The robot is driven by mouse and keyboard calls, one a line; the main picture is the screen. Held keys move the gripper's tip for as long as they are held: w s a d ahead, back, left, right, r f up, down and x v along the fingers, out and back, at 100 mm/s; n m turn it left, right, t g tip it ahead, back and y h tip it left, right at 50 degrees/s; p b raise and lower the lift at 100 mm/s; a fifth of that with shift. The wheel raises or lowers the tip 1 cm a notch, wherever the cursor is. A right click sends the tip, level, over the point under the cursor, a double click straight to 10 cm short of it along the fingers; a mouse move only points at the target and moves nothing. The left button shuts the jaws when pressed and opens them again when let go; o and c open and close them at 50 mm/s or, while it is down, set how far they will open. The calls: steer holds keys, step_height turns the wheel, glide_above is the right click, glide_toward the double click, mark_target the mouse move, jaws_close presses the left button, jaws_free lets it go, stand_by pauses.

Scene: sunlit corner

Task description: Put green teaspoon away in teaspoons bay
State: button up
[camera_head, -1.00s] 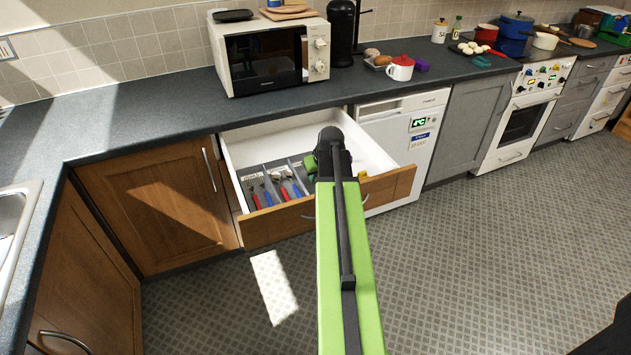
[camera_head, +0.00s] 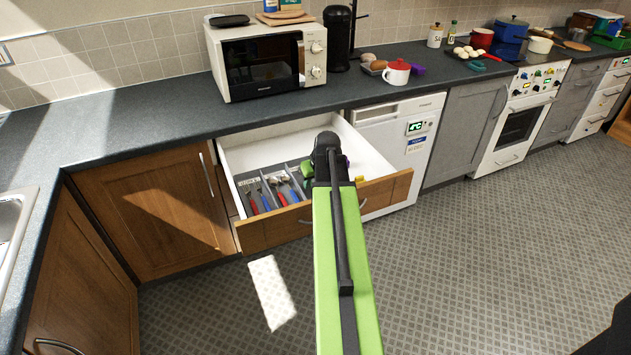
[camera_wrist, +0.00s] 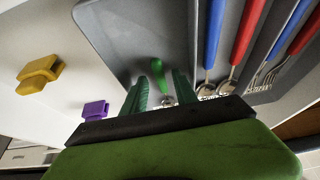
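The green teaspoon (camera_wrist: 158,66) shows in the wrist view between my gripper's two fingers, its handle pointing away over the wide left bay of the grey cutlery tray (camera_wrist: 120,45). Its bowl end is close to my gripper's palm. My gripper (camera_wrist: 161,86) has its fingers apart, with visible gaps beside the spoon. Whether the spoon rests on the tray floor is hard to tell. In the head view my gripper (camera_head: 308,169) is over the open drawer (camera_head: 270,230), mostly hidden by my arm. The adjoining bay holds blue- and red-handled spoons (camera_wrist: 228,75).
Forks (camera_wrist: 270,78) lie in a further bay. A yellow clip-like object (camera_wrist: 40,73) and a purple one (camera_wrist: 95,109) lie in the drawer beside the tray. The counter with the microwave (camera_head: 265,62) is above and behind the drawer. The floor in front is clear.

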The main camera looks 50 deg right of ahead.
steer(key=p+v, duration=1)
steer(key=v, duration=0.2)
steer(key=w+a+f+n+g+y, duration=0.1)
steer(key=w+a, duration=0.3)
steer(key=a, duration=1.1)
steer(key=w+a+f+n+g+y, duration=0.1)
steer(key=w+a+n+g, duration=0.15)
steer(key=a, duration=1.15)
steer(key=s+a+g, duration=0.1)
steer(key=s+a, duration=0.1)
steer(key=a, duration=1.4)
steer(key=shift+n, duration=0.45)
